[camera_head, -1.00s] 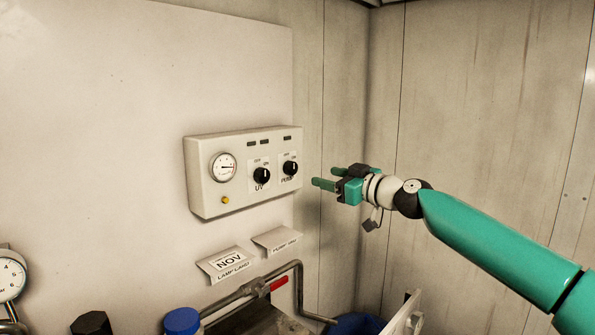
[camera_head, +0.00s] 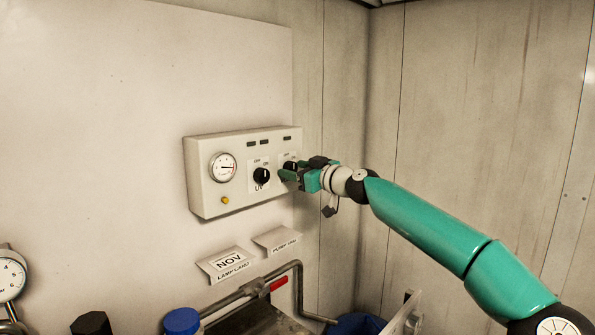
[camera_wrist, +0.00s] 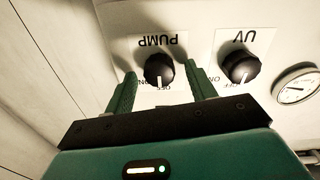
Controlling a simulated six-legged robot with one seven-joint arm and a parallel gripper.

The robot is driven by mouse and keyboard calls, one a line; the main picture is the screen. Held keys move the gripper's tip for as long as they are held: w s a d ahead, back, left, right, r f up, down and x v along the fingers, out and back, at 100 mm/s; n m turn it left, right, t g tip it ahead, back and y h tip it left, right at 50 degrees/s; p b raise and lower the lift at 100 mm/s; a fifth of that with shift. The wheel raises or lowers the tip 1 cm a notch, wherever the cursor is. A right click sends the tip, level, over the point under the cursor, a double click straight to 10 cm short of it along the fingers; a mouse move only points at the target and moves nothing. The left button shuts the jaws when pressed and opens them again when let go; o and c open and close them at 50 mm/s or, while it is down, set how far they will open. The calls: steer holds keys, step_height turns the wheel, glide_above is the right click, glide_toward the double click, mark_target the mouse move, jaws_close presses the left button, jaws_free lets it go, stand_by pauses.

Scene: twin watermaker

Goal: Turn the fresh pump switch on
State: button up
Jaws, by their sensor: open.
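The control box (camera_head: 243,190) is a pale panel on the wall. Its pump switch (camera_head: 289,166) is a black rotary knob at the right, partly hidden behind my gripper in the head view. In the wrist view the picture is upside down, and the PUMP knob (camera_wrist: 159,69) sits between my two green fingers. My gripper (camera_head: 286,176) is open at the panel's right end, with a finger on each side of the knob. Whether the fingers touch it I cannot tell. The UV knob (camera_head: 261,176) is just left of it and also shows in the wrist view (camera_wrist: 240,67).
A round gauge (camera_head: 223,167) and a yellow button (camera_head: 225,200) are on the box's left part. Below are two label cards (camera_head: 226,264), a pipe with a red handle (camera_head: 279,284) and a blue cap (camera_head: 182,321).

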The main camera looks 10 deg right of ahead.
steer(key=c, duration=1)
steer(key=shift+m, duration=0.3)
steer(key=m, duration=1.1)
steer(key=shift+g, duration=0.3)
steer(key=o, duration=1)
